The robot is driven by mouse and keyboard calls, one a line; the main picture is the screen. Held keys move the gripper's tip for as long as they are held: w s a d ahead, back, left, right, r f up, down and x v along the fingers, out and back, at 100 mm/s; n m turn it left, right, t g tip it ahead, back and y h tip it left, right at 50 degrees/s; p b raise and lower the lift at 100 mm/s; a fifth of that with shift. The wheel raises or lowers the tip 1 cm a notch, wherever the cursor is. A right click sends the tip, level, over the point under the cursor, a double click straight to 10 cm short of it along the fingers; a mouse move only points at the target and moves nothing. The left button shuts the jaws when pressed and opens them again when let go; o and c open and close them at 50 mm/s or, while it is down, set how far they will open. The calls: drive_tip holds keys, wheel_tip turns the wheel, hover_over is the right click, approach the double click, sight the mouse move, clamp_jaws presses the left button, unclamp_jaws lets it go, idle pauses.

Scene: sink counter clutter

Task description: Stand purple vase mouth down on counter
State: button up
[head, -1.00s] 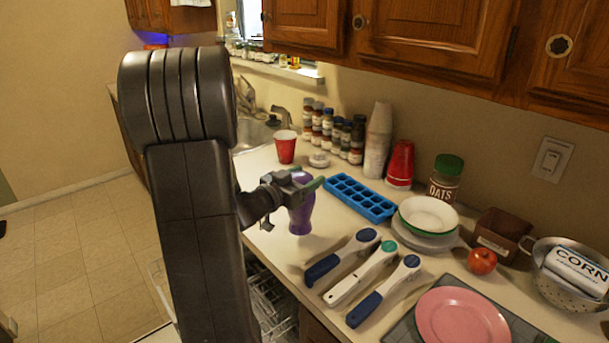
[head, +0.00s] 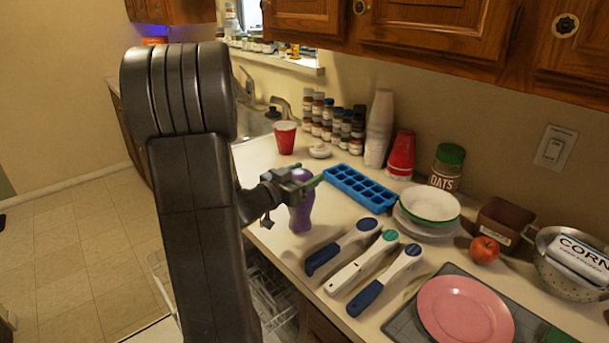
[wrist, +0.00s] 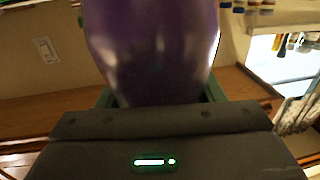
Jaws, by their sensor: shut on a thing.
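The purple vase (head: 301,215) is held near the front edge of the counter (head: 345,222), left of the three-handled utensils. It looks close to upright, with a rounded upper part and a narrower waist lower down. I cannot tell which end is the mouth, or whether its lower end touches the counter. My gripper (head: 299,181) is shut on the upper part of the vase, reaching in from the left. In the wrist view the vase (wrist: 155,45) fills the top middle between the fingers, its ends not fully shown.
A blue ice tray (head: 360,190) lies just right of the vase. Three handled utensils (head: 362,262) lie in front of it. A red cup (head: 285,138) stands behind, near the sink. Stacked bowls (head: 430,203) and a pink plate (head: 465,312) are farther right. The dishwasher rack (head: 270,292) is below.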

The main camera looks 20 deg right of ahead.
drive_tip(key=shift+f+b, duration=0.35)
drive_tip(key=shift+f, duration=0.1)
drive_tip(key=o, duration=1.7)
drive_tip(key=b+v, duration=0.1)
drive_tip(key=v, duration=1.3)
drive_tip(key=shift+w, duration=0.1)
drive_tip(key=shift+d, duration=0.1)
drive_tip(key=p+x, duration=0.1)
drive_tip(key=x, duration=1.2)
drive_tip(key=shift+w+d, duration=0.15)
drive_tip(key=shift+d, duration=0.2)
drive_tip(key=shift+r, duration=0.15)
